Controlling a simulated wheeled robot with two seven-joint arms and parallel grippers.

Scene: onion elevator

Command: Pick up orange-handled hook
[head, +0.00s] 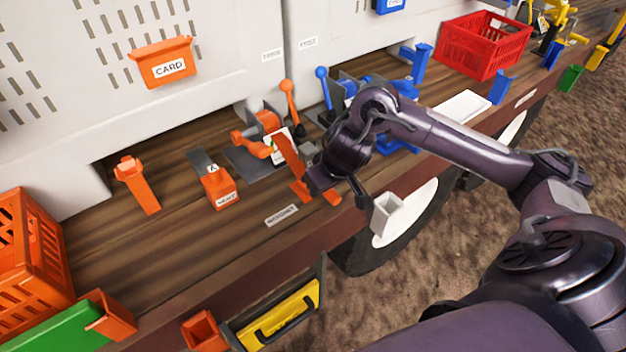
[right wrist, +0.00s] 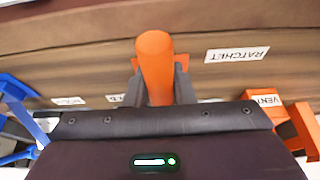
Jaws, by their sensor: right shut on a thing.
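My right gripper (head: 318,184) is low over the front part of the wooden deck, near the ratchet label. In the right wrist view, its fingers (right wrist: 160,88) are closed on both sides of a round orange handle (right wrist: 155,62), which I take to be the orange-handled hook's. The handle points away from the wrist, over the planks. The hook end is hidden. In the head view, the arm covers most of the held thing, and orange pieces (head: 333,196) show beside the fingers. I cannot tell whether the handle is clear of the deck. My left gripper is not in view.
Left of the gripper are an orange clamp with a lever (head: 288,100), an orange box (head: 220,190) and an orange holder (head: 135,182). Blue parts (head: 415,62) and a red crate (head: 485,45) stand right. A pale cup (head: 387,213) is at the deck's front edge.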

